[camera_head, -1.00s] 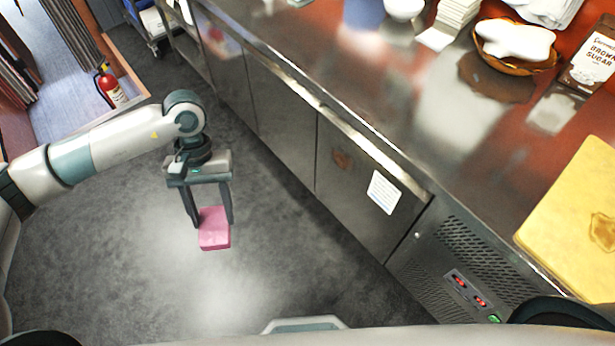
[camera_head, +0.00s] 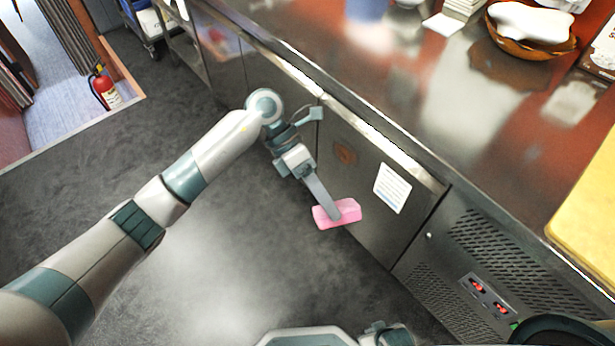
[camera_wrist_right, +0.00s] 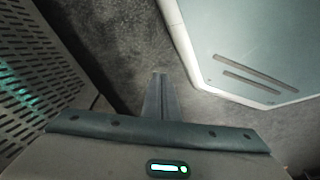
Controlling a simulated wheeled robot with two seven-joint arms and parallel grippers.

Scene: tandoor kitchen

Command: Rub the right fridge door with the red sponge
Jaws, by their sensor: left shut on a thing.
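The red sponge (camera_head: 349,212) looks pink and is held in my left gripper (camera_head: 328,203), whose fingers are shut on it. The sponge is in front of the lower part of the right fridge door (camera_head: 363,181); I cannot tell whether they touch. The door is steel, with a brown round stain (camera_head: 345,154) at its upper left and a white printed sheet (camera_head: 392,188) at its upper right. My right gripper (camera_wrist_right: 160,92) is low, its fingers together with nothing seen between them. In the head view only a part of it (camera_head: 387,334) shows at the bottom edge.
The steel counter (camera_head: 440,110) runs above the doors, with a basket (camera_head: 530,45) and a yellow board (camera_head: 590,215) on it. A vented panel (camera_head: 490,265) with red switches is right of the door. A fire extinguisher (camera_head: 106,91) stands far left. The floor (camera_head: 230,255) is clear.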

